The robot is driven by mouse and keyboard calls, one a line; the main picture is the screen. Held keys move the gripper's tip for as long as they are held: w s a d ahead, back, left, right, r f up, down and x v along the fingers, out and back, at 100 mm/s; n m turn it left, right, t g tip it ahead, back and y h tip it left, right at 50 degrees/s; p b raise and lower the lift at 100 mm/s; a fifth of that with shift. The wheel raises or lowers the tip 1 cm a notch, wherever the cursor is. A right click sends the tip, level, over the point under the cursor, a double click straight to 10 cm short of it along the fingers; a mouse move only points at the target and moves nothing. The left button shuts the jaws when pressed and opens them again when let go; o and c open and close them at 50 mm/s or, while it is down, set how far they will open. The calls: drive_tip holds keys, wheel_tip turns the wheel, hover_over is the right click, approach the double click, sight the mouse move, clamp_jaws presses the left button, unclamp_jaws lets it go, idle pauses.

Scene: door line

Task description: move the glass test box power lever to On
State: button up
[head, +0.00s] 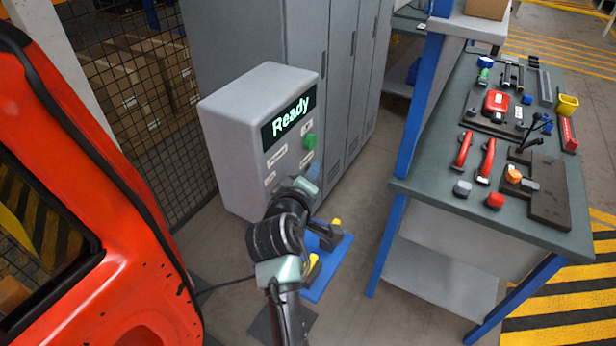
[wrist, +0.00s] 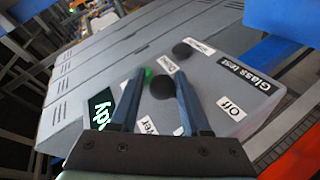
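The grey glass test box (head: 235,150) stands left of centre in the head view, its screen reading "Ready". In the wrist view its panel (wrist: 225,75) appears rotated, with "Glass test" and "Off" labels and a label ending in "wer" partly hidden by my gripper. A black round knob (wrist: 162,87) shows between my fingers and another black knob (wrist: 184,51) lies beyond it. I cannot tell for certain which is the power lever or its position. My gripper (wrist: 160,73) is open in front of the panel, fingers apart; contact is unclear. It also shows in the head view (head: 312,172).
A green button (head: 309,141) is on the panel above my gripper. Grey lockers (head: 335,70) stand behind the box. A red car door (head: 110,250) is at the left. A workbench (head: 425,175) with tools is at the right. A blue floor plate (head: 325,280) lies below my arm.

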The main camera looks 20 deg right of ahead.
drive_tip(key=shift+o, duration=1.1)
drive_tip(key=shift+w+a+r, duration=0.2)
drive_tip(key=shift+a+r, duration=0.1)
drive_tip(key=shift+r, duration=0.05)
drive_tip(key=shift+f, duration=0.1)
drive_tip(key=shift+s+f, duration=0.1)
drive_tip(key=shift+s+a, duration=0.2)
drive_tip(key=b+v, duration=0.1)
drive_tip(key=v, duration=1.1)
drive_tip(key=shift+s+b, duration=0.25)
drive_tip(key=shift+b, duration=0.15)
